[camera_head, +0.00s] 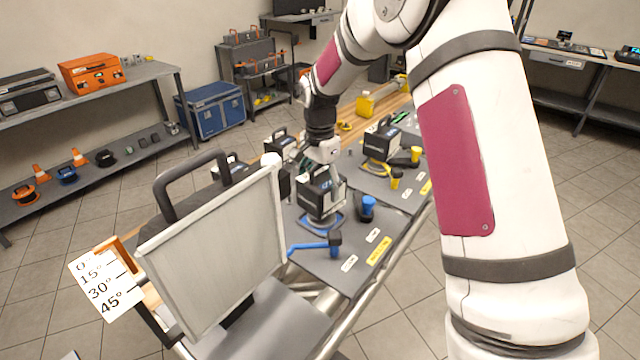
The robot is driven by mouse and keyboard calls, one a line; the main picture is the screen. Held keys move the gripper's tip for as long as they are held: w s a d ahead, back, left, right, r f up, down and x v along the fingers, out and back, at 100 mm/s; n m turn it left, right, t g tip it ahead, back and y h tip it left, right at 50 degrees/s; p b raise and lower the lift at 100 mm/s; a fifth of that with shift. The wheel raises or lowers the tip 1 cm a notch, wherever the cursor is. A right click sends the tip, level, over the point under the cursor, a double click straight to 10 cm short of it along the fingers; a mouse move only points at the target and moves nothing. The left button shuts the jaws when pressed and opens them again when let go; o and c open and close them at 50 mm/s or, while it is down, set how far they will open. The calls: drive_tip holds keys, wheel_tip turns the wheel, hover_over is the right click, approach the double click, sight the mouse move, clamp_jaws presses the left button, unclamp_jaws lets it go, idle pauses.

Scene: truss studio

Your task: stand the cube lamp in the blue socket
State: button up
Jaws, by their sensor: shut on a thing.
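The cube lamp (318,197) is a dark box with a light edge and pale lettering, near the middle of the head view. My gripper (328,172) is shut on its upper part from above. The lamp looks roughly upright. The blue socket (322,226) shows as a blue rim on the grey plate directly under the lamp. The lamp hides most of the socket, and I cannot tell whether it is seated in it or just above. The far finger and the lamp's back are hidden.
Beside the socket stand a blue knob (367,208) and a blue-handled lever (318,246). Another dark cube lamp (380,145) stands behind right, near yellow parts (395,180). A large grey panel (215,250) with a black handle fills the front left. A yellow bottle (365,104) stands farther back.

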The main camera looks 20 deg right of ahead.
drive_tip(key=shift+r, duration=0.1)
drive_tip(key=o, duration=2)
